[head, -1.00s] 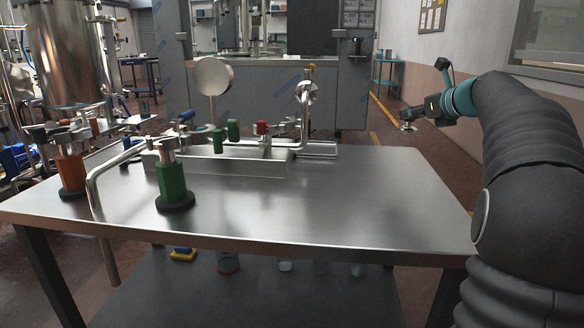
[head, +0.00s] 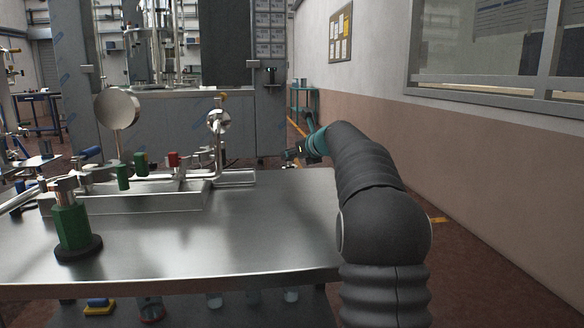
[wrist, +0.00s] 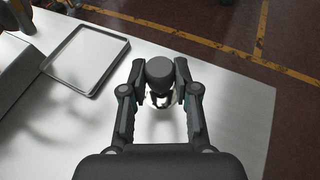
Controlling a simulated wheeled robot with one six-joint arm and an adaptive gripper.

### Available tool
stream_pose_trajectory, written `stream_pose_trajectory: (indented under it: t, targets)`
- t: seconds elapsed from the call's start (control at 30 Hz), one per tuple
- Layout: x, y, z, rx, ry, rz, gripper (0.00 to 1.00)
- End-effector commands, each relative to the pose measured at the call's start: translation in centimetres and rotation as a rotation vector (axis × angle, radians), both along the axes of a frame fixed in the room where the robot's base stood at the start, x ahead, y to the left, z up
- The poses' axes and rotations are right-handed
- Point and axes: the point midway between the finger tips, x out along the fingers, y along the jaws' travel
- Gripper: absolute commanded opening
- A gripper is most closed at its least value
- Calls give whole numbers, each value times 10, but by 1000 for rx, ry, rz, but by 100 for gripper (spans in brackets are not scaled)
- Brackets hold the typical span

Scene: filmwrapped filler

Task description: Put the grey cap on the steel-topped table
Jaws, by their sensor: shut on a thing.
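The grey cap (wrist: 160,69) is a dark grey round piece between my fingertips in the wrist view, with a pale, shiny part showing below it. My gripper (wrist: 160,82) is shut on it. The steel-topped table (head: 265,225) fills the lower left of the head view. Its bright top (wrist: 238,110) lies beneath the held cap in the wrist view. In the head view my gripper (head: 291,154) is small, near the table's far right corner. The held cap is hard to make out there, and I cannot tell its height above the top.
A shallow metal tray (wrist: 88,60) lies left of my gripper. A pipe assembly with a round metal disc (head: 117,109) and a green-bodied fitting (head: 72,226) occupy the table's left side. The top's right part is clear. A wall (head: 470,155) stands to the right.

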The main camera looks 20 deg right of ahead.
Motion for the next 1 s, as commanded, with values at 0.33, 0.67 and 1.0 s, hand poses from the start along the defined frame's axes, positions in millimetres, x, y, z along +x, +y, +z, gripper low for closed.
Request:
stream_pose_trajectory:
  t: [0.33, 0.67, 1.0]
  targets:
    - [0, 0, -35, 0, 0, -1, 0]
    - [0, 0, -38, 0, 1, 0, 35]
    - [0, -1, -38, 0, 1, 0, 55]
